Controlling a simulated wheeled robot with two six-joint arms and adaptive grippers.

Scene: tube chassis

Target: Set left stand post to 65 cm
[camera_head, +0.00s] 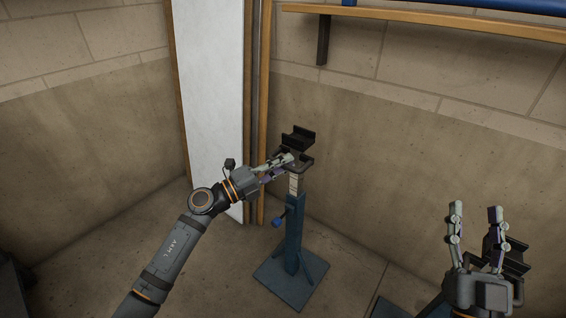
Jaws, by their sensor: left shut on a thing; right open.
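The left stand (294,235) is a blue upright post on a square blue base plate (291,279). A pale inner post with markings (295,184) shows above the blue sleeve. A black cradle head (298,140) sits on top. A blue knob (277,222) sticks out low on the sleeve's left side. My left gripper (284,166) is at the top of the post, shut on the plate just under the cradle. My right gripper (475,218) is open and empty at the lower right, with its fingers pointing up. The scale's figures are too small to read.
A second stand with a black head (509,257) is partly hidden behind my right gripper. A wooden shelf (430,22) on a dark bracket runs along the back wall. A white panel (212,95) and wooden strips lean in the corner.

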